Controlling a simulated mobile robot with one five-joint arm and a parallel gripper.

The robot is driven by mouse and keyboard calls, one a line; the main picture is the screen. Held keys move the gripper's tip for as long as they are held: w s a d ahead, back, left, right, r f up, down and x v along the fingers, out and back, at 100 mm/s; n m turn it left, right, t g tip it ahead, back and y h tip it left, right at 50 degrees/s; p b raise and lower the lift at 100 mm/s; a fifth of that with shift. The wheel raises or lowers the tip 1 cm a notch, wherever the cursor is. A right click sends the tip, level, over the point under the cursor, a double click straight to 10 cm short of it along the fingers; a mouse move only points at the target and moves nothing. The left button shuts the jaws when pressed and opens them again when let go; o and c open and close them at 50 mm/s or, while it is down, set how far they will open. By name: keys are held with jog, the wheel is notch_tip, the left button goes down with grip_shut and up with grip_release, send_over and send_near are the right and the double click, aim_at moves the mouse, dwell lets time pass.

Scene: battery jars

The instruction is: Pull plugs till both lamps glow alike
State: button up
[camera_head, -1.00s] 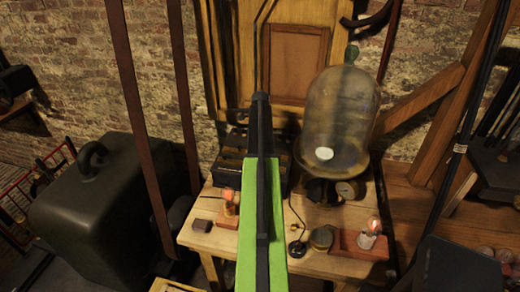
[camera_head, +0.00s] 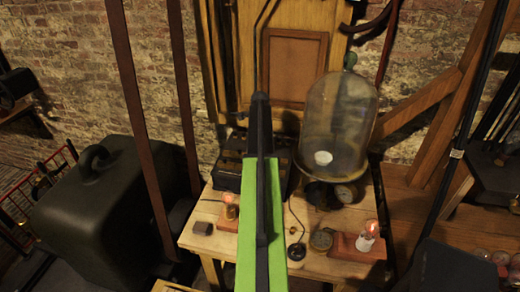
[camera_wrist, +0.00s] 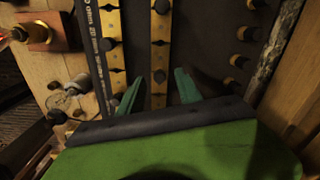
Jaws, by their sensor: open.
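A dark plug box (camera_head: 230,166) stands at the back of the table, partly hidden behind my arm. In the wrist view, brass strips (camera_wrist: 112,20) cross its dark top (camera_wrist: 205,45), with several black plugs (camera_wrist: 160,76) on them. My gripper (camera_wrist: 158,92) is open. Its two green fingers point at the box top on either side of a brass strip; I cannot tell their height above it. Nothing shows held. The left lamp (camera_head: 230,208) and the right lamp (camera_head: 368,230) both glow reddish on wooden bases. I cannot judge whether their brightness matches.
A glass bell jar (camera_head: 338,125) stands right of the box. Brass pieces with black knobs (camera_wrist: 237,60) line the box's right side in the wrist view.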

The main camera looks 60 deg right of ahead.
notch_tip(320, 180, up, 15)
jog(key=p, duration=1.3)
jog(key=shift+p, duration=0.35)
jog(key=w+a+f+n+b, duration=0.2)
jog(key=w+a+n, duration=0.3)
jog(key=a, duration=0.6)
jog(key=w+a+f+n+b, duration=0.2)
jog(key=w+a+n, duration=0.3)
jog(key=a, duration=0.5)
jog(key=w+a+f+n+b, duration=0.2)
jog(key=w+a+n, duration=0.3)
jog(key=a, duration=0.6)
jog(key=a+f+n+b, duration=0.2)
jog(key=a+n, duration=0.2)
jog(key=a, duration=0.7)
jog(key=s+a+f+n+b, duration=0.1)
jog(key=a+f+n+b, duration=0.2)
jog(key=a, duration=0.9)
jog(key=a+f+n+b, duration=0.3)
jog(key=a+n, duration=0.4)
jog(key=a, duration=0.4)
jog(key=shift+s+a+f, duration=0.2)
jog(key=shift+s, duration=0.15)
jog(key=shift+d, duration=0.1)
